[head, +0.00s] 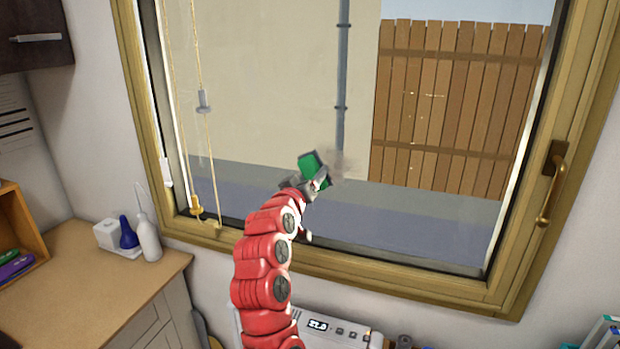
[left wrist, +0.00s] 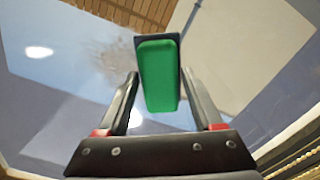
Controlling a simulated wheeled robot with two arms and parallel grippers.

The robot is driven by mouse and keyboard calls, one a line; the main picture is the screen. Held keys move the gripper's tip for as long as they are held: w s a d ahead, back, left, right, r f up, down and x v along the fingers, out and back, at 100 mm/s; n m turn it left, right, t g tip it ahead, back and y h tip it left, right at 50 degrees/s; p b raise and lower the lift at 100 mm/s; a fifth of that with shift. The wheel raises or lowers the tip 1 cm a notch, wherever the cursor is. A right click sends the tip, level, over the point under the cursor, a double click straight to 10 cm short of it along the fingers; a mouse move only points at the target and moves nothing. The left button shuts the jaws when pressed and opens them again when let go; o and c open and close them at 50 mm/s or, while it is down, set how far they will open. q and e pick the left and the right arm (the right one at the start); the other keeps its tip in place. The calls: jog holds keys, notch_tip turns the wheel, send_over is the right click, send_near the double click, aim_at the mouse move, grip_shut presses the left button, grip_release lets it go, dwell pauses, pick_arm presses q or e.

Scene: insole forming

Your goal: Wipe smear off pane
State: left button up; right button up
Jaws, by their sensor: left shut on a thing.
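The window pane (head: 270,60) fills the middle of the head view. A faint grey-brown smear (head: 342,166) is on it, just right of my left gripper, and it also shows in the left wrist view (left wrist: 112,58). My left gripper (head: 314,182) is shut on a green block with a dark backing (head: 311,168). The wrist view shows this block (left wrist: 160,76) between the two fingers, beside the smear. I cannot tell whether the block touches the pane. My right gripper is not in view.
A wooden frame (head: 390,275) surrounds the pane, with a handle (head: 550,185) at the right. Cords (head: 206,130) hang at the left. A white bottle (head: 149,238) and a blue one (head: 128,234) stand on the wooden counter (head: 90,275). A white device (head: 345,333) sits below the sill.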

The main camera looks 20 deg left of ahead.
pick_arm(q)
jog(key=shift+w, duration=0.25)
